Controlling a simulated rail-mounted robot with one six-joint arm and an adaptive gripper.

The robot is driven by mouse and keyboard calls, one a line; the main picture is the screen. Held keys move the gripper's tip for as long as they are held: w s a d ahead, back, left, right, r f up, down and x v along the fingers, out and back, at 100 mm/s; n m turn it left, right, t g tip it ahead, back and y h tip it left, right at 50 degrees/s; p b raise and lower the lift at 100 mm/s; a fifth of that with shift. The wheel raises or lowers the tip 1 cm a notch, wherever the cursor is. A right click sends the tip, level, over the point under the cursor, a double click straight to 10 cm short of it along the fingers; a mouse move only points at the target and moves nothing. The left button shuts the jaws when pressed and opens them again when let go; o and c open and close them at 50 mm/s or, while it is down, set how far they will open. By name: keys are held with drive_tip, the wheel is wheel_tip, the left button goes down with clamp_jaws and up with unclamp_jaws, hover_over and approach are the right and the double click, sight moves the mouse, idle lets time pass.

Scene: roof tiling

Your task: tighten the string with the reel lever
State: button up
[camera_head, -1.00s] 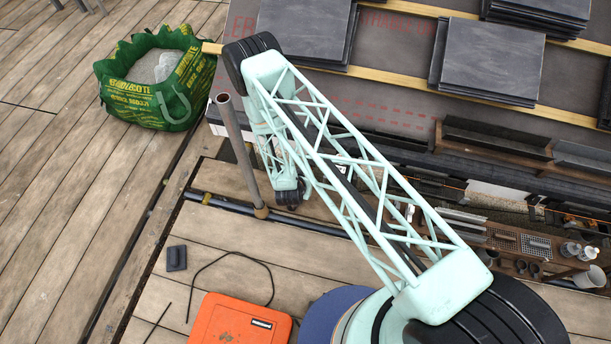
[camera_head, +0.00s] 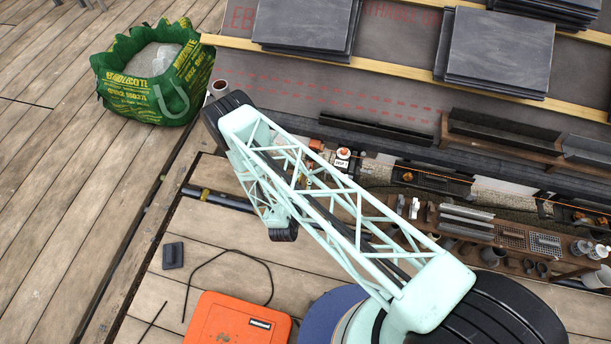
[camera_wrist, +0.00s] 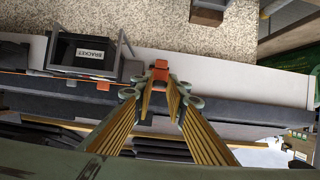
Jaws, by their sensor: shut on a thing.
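In the wrist view my gripper (camera_wrist: 163,92) has its yellow fingers close together at an orange piece (camera_wrist: 160,70), which looks like the reel lever. The fingertips are shut on it, and they cover its lower part. The reel body itself cannot be made out. An orange string (camera_wrist: 20,72) runs along the dark ledge at the left, with small orange pieces near it. In the head view a stretch of orange string (camera_head: 430,172) shows right of my arm.
In the head view a green bag (camera_head: 155,75) is at upper left, slate stacks (camera_head: 495,50) lie on the roof, an orange case (camera_head: 240,318) is in front, and a cluttered tool shelf (camera_head: 510,262) is at right.

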drive_tip(key=shift+a, duration=0.1)
idle(0.3)
drive_tip(key=o, duration=0.9)
drive_tip(key=shift+c, duration=0.2)
drive_tip(key=shift+s, duration=0.1)
drive_tip(key=v, duration=1.1)
drive_tip(key=shift+s, duration=0.45)
